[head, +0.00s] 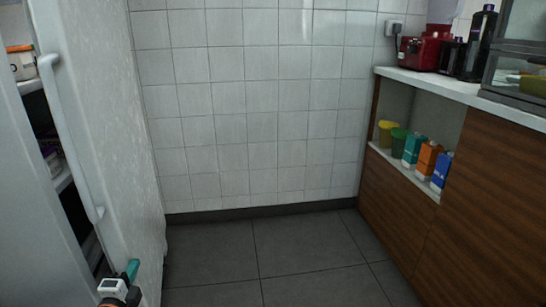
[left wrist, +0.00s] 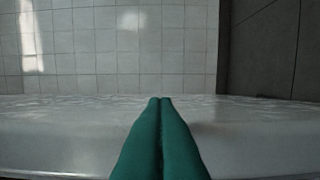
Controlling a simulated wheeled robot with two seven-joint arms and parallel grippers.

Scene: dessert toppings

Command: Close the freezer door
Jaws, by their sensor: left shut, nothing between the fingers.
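The white freezer door (head: 105,130) stands open at the left of the head view, with its long white handle (head: 68,130) along its left side. Shelves with items show left of the handle. My left gripper (head: 133,268) is at the bottom left, at the lower part of the door. In the left wrist view its teal fingers (left wrist: 160,99) are shut together with nothing between them. They lie over a pale, glossy surface that looks like the door (left wrist: 60,135); whether they touch it I cannot tell. My right gripper is not in view.
A wooden counter (head: 480,190) stands at the right, with a niche of cartons (head: 428,157) and cups. A red appliance (head: 424,50) and dark bottles stand on top. A white tiled wall (head: 250,100) closes the back. The grey floor (head: 280,270) between is clear.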

